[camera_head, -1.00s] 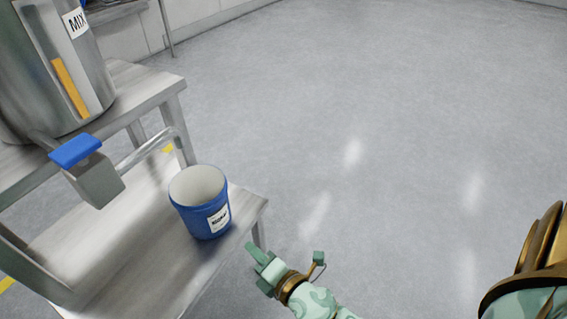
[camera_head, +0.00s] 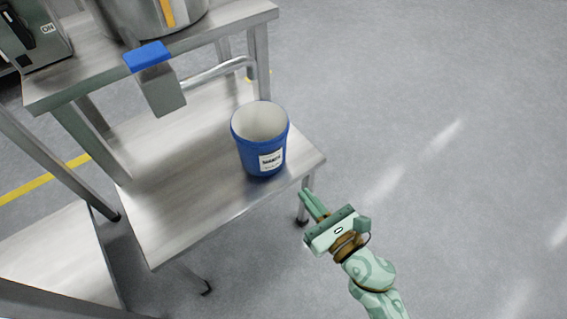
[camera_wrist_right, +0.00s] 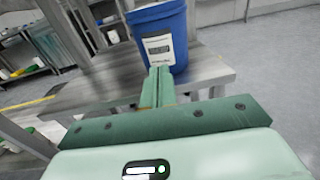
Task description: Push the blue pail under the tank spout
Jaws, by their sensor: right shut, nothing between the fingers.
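The blue pail (camera_head: 251,157) stands upright on the lower metal shelf (camera_head: 180,205), near its right end, open at the top with a white inside and a label. The tank (camera_head: 185,14) sits on the upper shelf; its spout (camera_head: 162,90) with a blue handle (camera_head: 147,56) hangs left of the pail. My right gripper (camera_head: 314,203) is shut and empty, just off the shelf's right corner, right of and apart from the pail in the head view. In the right wrist view the pail (camera_wrist_right: 165,30) is straight beyond the shut fingers (camera_wrist_right: 157,86). My left gripper is not in view.
A bent metal pipe (camera_head: 215,70) runs behind the pail. A grey machine (camera_head: 32,38) stands on the upper shelf at left. Another metal surface (camera_head: 55,250) is at lower left. The floor to the right is clear.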

